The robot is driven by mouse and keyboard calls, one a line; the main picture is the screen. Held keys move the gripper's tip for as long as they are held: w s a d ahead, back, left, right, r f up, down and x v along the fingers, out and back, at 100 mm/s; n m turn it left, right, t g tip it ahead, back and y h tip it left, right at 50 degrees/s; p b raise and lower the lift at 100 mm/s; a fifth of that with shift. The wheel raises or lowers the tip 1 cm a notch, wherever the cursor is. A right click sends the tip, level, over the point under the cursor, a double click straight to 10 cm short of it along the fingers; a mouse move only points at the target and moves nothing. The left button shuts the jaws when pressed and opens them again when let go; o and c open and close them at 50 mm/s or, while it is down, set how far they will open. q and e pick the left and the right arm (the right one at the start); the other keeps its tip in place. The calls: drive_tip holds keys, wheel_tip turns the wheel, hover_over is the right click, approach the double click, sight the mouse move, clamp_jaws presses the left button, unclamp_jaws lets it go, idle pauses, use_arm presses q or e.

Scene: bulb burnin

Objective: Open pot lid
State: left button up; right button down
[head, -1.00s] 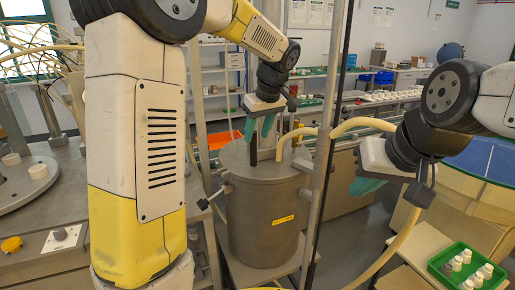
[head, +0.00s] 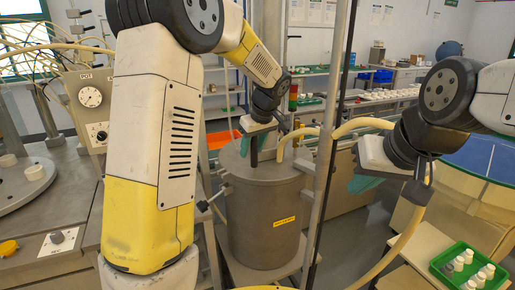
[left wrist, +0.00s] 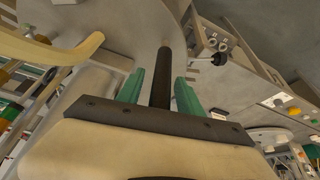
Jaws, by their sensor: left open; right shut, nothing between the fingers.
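The pot (head: 265,225) is a grey metal cylinder with a yellow label, standing upright in the middle of the head view. Its flat round lid (head: 232,167) sits on top and also shows in the left wrist view (left wrist: 135,20). A black upright post (head: 254,157) rises from the lid. My left gripper (head: 253,142) is just above the lid, with its green fingers open. In the left wrist view the post (left wrist: 160,78) stands between the fingers, with gaps on both sides. My right gripper (head: 366,184) is shut and empty, right of the pot.
Cream hoses (head: 362,124) run from the lid to the right. A metal upright (head: 325,150) stands just right of the pot. A clamp knob (head: 203,206) sticks out at its left. A green tray (head: 450,258) holds small white items.

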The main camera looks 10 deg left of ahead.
use_arm(q)
drive_tip(key=shift+f, duration=0.15)
clamp_jaws()
idle(1.4)
